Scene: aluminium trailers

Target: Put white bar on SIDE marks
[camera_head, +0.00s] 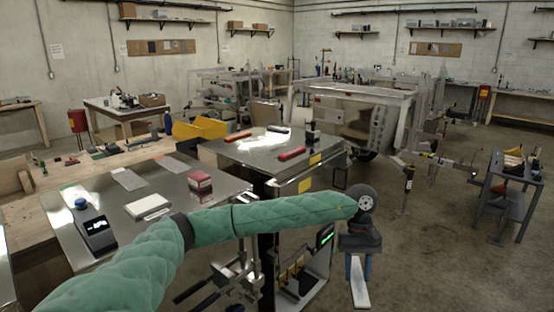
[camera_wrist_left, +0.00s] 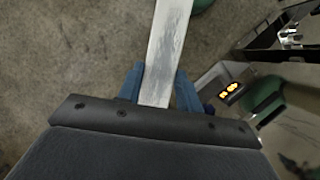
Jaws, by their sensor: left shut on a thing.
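My left gripper (camera_head: 358,268) hangs pointing down at the lower right of the head view, below the end of my green-sleeved left arm. It is shut on a white bar (camera_head: 360,292), which hangs down and runs toward the bottom edge of the picture. In the left wrist view, the two blue fingers of my left gripper (camera_wrist_left: 159,92) stand on either side of the white bar (camera_wrist_left: 168,45) near one end. The bar's far end is cut off by the top edge there. I cannot make out any SIDE marks. My right gripper is not in view.
A metal-topped table (camera_head: 130,205) with a black device (camera_head: 95,230) and a red box (camera_head: 200,182) is at the left. A second metal-topped table (camera_head: 260,150) is behind. An aluminium trailer (camera_head: 350,95) stands farther back. Open concrete floor (camera_head: 430,250) lies right of my gripper.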

